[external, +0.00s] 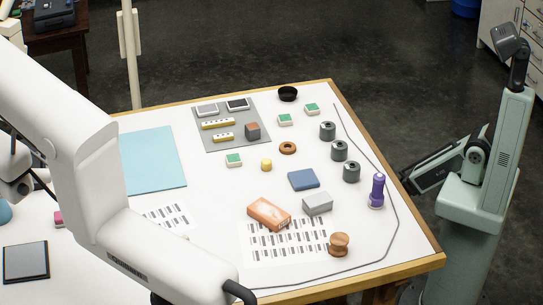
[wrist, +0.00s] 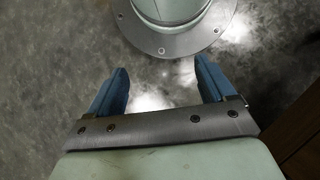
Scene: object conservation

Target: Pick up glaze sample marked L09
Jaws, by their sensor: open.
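My gripper (wrist: 162,66) shows in the wrist view with its two blue fingers spread apart and nothing between them; floor and a round flanged metal base lie beyond. In the external view, my arm crosses the left side and my gripper cannot be made out. No L09 marking is readable, so I cannot tell which thing is the sample. Small green-topped white blocks stand on the white table: one (external: 284,119) at the back, one (external: 312,108) to its right, one (external: 233,159) nearer. A grey mat (external: 205,138) holds a light tile (external: 207,110) and a dark tile (external: 238,104).
Several dark grey cylinders (external: 327,131) stand at the right, near a purple bottle-like object (external: 376,190) and a cable (external: 396,215). An orange box (external: 269,214), grey block (external: 317,204), blue block (external: 303,180) and wooden knob (external: 339,244) are nearer. A blue sheet (external: 152,158) lies left.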

